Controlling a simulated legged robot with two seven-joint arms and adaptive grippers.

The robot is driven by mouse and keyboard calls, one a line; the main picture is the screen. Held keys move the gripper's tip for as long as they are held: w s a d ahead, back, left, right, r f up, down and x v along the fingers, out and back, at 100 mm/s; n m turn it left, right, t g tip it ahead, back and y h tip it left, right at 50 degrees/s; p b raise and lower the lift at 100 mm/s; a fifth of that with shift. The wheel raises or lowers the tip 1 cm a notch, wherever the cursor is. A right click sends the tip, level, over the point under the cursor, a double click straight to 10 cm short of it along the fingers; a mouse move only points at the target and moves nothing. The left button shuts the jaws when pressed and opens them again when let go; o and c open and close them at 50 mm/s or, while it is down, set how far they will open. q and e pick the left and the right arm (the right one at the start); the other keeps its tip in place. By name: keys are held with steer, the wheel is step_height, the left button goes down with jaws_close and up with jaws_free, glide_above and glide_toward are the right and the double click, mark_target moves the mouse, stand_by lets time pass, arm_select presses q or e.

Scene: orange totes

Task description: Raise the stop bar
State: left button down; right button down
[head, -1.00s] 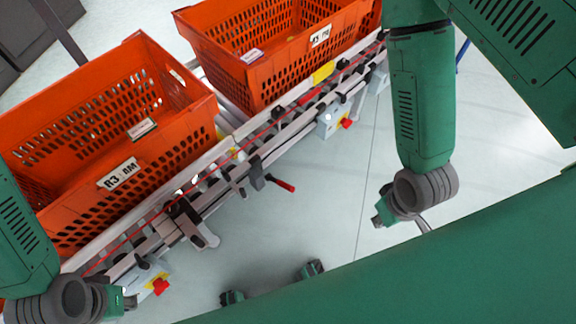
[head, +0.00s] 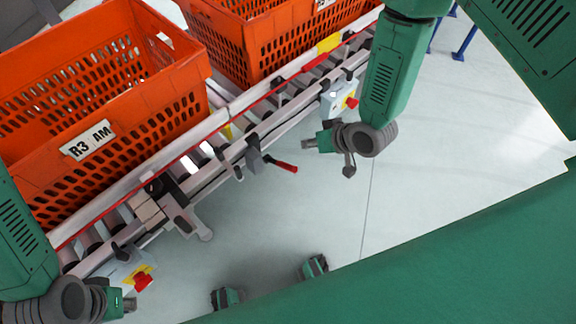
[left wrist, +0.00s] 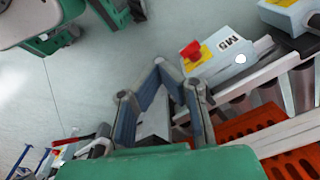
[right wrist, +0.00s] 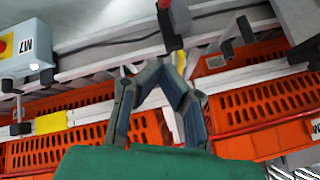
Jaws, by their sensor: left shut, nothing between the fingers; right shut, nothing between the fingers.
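A grey lever with a red handle (head: 285,166) sticks out from the conveyor's near rail; I cannot tell for sure whether it belongs to the stop bar. A red-handled part also shows at the lower left of the left wrist view (left wrist: 66,141). My right gripper (head: 308,144) is shut and empty, just right of and above the red handle in the head view, apart from it. Its closed fingertips (right wrist: 156,64) show before the conveyor in the right wrist view. My left gripper (head: 131,304) is shut and empty beside a control box at lower left; its fingers (left wrist: 160,64) meet in the left wrist view.
Orange totes (head: 150,128) stand on the roller conveyor (head: 230,110). A grey clamp-like bracket (head: 180,212) juts from its rail. Control boxes with red buttons sit at the rail's lower left (head: 125,272) and upper right (head: 338,98).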

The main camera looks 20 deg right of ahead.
steer(key=b, duration=0.3)
glide_above(280, 164)
steer(key=w+d, duration=0.1)
steer(key=d, duration=0.2)
step_height(280, 164, down, 7)
steer(key=s+f, duration=0.1)
steer(key=s+f+b, duration=0.1)
steer(key=f, duration=0.1)
steer(key=shift+a+f, duration=0.15)
steer(key=shift+f, duration=0.05)
steer(key=shift+a, duration=0.15)
